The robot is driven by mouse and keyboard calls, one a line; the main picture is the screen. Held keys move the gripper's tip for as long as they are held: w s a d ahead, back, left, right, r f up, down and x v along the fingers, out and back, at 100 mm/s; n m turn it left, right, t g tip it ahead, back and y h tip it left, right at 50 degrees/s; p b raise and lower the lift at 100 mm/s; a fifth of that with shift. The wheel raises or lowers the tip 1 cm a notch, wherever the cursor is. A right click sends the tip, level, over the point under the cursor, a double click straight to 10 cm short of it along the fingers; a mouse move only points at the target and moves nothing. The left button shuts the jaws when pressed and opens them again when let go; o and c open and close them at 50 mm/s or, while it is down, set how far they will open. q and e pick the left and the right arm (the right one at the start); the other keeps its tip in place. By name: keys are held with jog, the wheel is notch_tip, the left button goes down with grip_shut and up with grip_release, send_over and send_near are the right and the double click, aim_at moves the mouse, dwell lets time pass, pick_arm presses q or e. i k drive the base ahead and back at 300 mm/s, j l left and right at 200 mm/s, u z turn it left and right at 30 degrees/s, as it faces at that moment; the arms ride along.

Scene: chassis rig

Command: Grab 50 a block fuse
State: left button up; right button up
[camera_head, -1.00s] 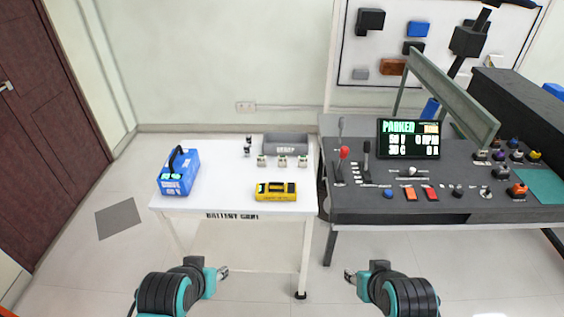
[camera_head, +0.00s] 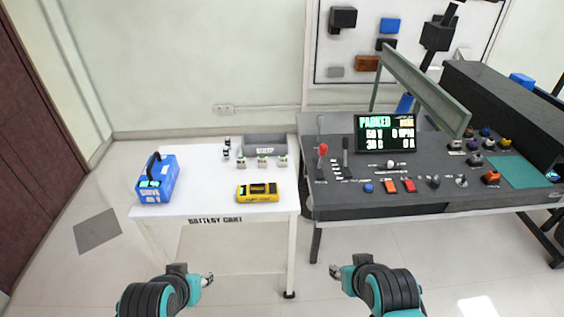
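Several small pale blocks with green marks, possibly the fuses, stand in a row on the white cart (camera_head: 210,205). One fuse-like block (camera_head: 262,162) is in the middle of the row; their ratings are too small to read. My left gripper (camera_head: 208,279) is at the bottom, in front of the cart and apart from it. My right gripper (camera_head: 336,271) is at the bottom right of the cart's front leg, also apart from everything. Both look empty; their finger opening is too small to tell.
The cart also holds a blue battery (camera_head: 157,180), a yellow meter-like device (camera_head: 257,191), a grey bin (camera_head: 265,144) and small black-and-white items (camera_head: 227,148). A dark control console (camera_head: 420,200) with a screen (camera_head: 385,133) and levers stands right. Floor in front is clear.

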aim_at(262, 160)
jog(key=i+j+z, duration=0.1)
jog(key=z, duration=1.45)
jog(key=i+j, duration=0.1)
jog(key=j, duration=0.35)
jog(key=i+j, duration=0.1)
jog(key=j, duration=0.4)
jog(key=i+j+z, duration=0.1)
jog(key=j, duration=0.85)
jog(key=i, duration=0.05)
